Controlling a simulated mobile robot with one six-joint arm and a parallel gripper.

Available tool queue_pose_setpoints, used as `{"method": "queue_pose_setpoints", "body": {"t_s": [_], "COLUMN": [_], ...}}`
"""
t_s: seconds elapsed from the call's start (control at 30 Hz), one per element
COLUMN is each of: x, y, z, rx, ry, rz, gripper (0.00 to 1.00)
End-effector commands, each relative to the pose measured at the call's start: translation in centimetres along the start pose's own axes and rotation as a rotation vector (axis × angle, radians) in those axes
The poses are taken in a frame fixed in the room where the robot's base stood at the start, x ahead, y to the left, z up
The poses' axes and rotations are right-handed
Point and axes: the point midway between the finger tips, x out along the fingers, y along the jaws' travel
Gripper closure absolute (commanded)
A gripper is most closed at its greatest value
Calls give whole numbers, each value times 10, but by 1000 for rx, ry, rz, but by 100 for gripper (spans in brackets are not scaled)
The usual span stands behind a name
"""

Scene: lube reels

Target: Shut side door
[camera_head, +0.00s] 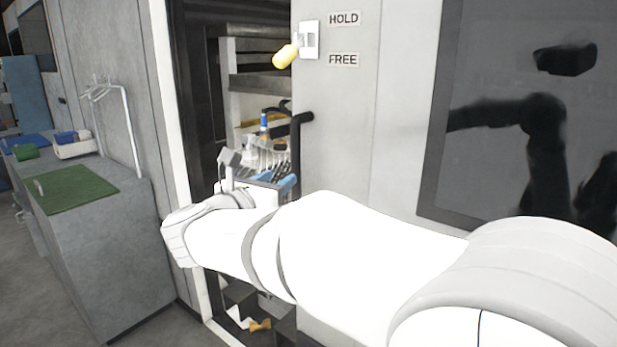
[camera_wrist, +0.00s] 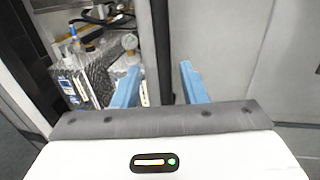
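The side door (camera_head: 345,120) is a pale grey panel right of an opening in the machine, and the opening stands uncovered. A black bar handle (camera_head: 297,140) runs down along the door's left edge. It also shows as a dark vertical bar in the wrist view (camera_wrist: 162,45). My gripper (camera_head: 288,184) is at the handle's lower part, partly hidden by my arm. In the wrist view my gripper (camera_wrist: 159,66) has its two blue fingers apart, with the bar between them in the picture. I cannot tell whether they touch it.
A yellow lever (camera_head: 286,56) beside the HOLD and FREE labels (camera_head: 343,60) tilts down and left. Bottles and fittings (camera_wrist: 85,60) fill the opening. A grey bench (camera_head: 110,240) with a green mat (camera_head: 75,188) stands left. A dark glossy panel (camera_head: 530,110) is at right.

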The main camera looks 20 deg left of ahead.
Motion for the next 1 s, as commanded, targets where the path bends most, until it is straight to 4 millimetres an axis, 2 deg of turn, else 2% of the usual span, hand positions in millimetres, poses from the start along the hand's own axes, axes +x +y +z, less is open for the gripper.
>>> {"method": "queue_pose_setpoints", "body": {"t_s": [0.3, 0.5, 0.87, 1.0], "x": [53, 78, 84, 84], "y": [-8, -10, -10, -10], "z": [2, 2, 1, 1], "rx": [6, 5, 4, 4], "ry": [0, -1, -1, -1], "rz": [-23, -25, -24, -24], "gripper": [61, 61, 61, 73]}}
